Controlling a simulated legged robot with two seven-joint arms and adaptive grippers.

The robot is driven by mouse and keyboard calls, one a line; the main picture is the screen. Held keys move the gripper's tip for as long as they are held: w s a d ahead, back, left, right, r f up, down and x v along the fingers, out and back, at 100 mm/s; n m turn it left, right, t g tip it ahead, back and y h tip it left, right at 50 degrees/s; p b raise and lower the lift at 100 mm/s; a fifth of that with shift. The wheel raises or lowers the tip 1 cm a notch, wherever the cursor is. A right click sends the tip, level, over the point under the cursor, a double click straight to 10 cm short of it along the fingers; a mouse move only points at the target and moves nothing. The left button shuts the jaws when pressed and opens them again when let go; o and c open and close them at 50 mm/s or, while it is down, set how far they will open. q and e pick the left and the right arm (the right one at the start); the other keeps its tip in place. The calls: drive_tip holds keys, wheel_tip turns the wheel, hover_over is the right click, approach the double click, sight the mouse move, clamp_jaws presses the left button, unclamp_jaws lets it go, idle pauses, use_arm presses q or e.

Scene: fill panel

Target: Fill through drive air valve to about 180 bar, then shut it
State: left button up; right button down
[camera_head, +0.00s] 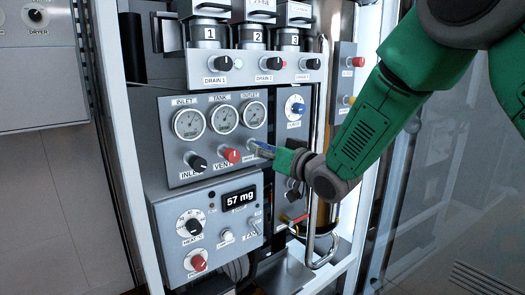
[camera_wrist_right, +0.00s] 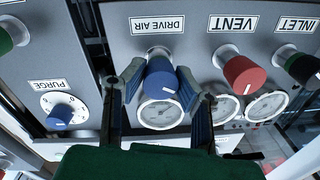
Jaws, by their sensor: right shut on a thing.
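The drive air valve is a blue knob (camera_wrist_right: 160,80) under the DRIVE AIR label, which reads upside down in the right wrist view. My right gripper (camera_wrist_right: 161,72) has one finger on each side of this knob and is shut on it. In the head view my right gripper (camera_head: 260,149) reaches the gauge panel from the right and mostly hides the knob. The inlet gauge (camera_head: 188,124), tank gauge (camera_head: 223,117) and outlet gauge (camera_head: 254,114) sit above the knobs. Their needles are too small to read surely. My left gripper is in neither view.
The red vent knob (camera_head: 232,155) and black inlet knob (camera_head: 198,163) are left of my right gripper. A blue purge dial (camera_head: 297,108) is close on its right. A display (camera_head: 239,198) below reads 57 mg. Drain knobs (camera_head: 272,63) are above, and a metal pipe (camera_head: 322,110) stands at right.

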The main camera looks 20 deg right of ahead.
drive_tip(key=n+p, duration=0.1)
drive_tip(key=n, duration=0.9)
drive_tip(key=shift+s+a+f+n, duration=0.1)
drive_tip(key=shift+f+n, duration=0.1)
drive_tip(key=shift+n, duration=0.2)
drive_tip(key=shift+f, duration=0.1)
idle(0.4)
drive_tip(key=c, duration=1.2)
unclamp_jaws()
drive_tip(key=shift+h, duration=0.4)
drive_tip(key=shift+r, duration=0.2)
drive_tip(key=v, duration=1.1)
drive_tip(key=shift+s+d, duration=0.3)
drive_tip(key=shift+s, duration=0.05)
